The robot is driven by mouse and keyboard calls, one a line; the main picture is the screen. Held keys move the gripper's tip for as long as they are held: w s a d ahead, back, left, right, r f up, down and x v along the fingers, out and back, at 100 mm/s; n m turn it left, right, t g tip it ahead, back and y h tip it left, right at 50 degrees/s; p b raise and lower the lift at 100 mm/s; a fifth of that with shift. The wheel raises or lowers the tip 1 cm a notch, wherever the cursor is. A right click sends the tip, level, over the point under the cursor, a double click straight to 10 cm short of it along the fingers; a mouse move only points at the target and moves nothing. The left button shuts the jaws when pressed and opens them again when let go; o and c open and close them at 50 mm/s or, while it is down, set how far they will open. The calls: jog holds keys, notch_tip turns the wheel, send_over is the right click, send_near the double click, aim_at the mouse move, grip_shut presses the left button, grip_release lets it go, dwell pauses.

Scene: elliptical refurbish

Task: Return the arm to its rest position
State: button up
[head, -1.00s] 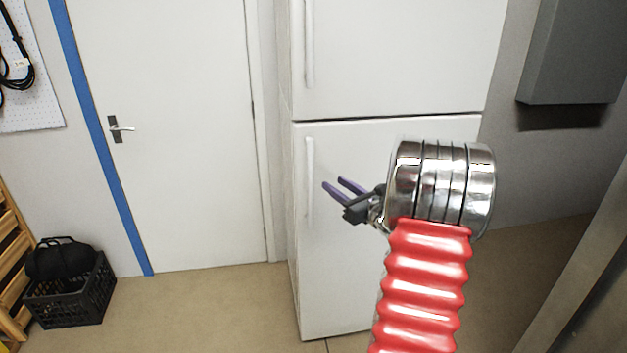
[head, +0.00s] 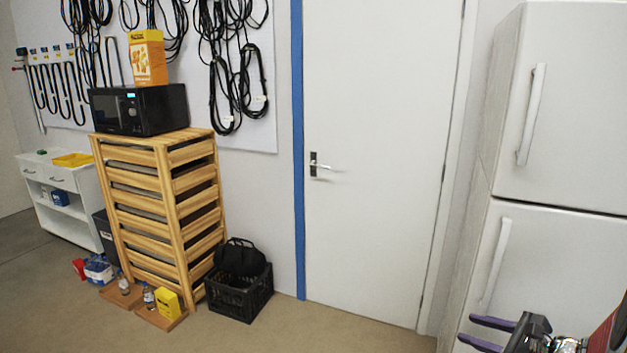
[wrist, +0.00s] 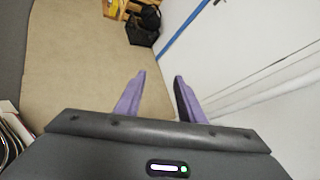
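My gripper (head: 488,334) shows at the bottom right of the head view, in front of the white fridge (head: 560,150). Its two purple fingers stand apart with nothing between them. In the wrist view my gripper (wrist: 158,95) also has its fingers spread, with bare floor and the foot of a wall beyond them. Most of my arm is outside the head view; only a bit shows at the lower right corner.
A white door (head: 375,150) with blue tape is left of the fridge. A wooden slatted stand (head: 165,200) bears a black microwave (head: 140,108). A black crate (head: 238,298) sits beside it. The beige floor (head: 330,335) before the door is clear.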

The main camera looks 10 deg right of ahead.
jog(key=s+a+r+n+g+h, duration=0.1)
jog(key=s+a+n+g, duration=0.3)
jog(key=s+a+n, duration=0.4)
jog(key=s+a+n+g, duration=0.5)
jog(key=a+n, duration=0.3)
jog(key=a, duration=0.2)
jog(key=s+a+r+n+t+h, duration=0.2)
jog(key=s+a+r+n, duration=0.4)
jog(key=a+r+n, duration=0.3)
jog(key=shift+s+a+r+n+t+h, duration=0.15)
jog(key=shift+s+a+n+t+h, duration=0.2)
jog(key=shift+a+n+h, duration=0.4)
jog(key=shift+w+a, duration=0.1)
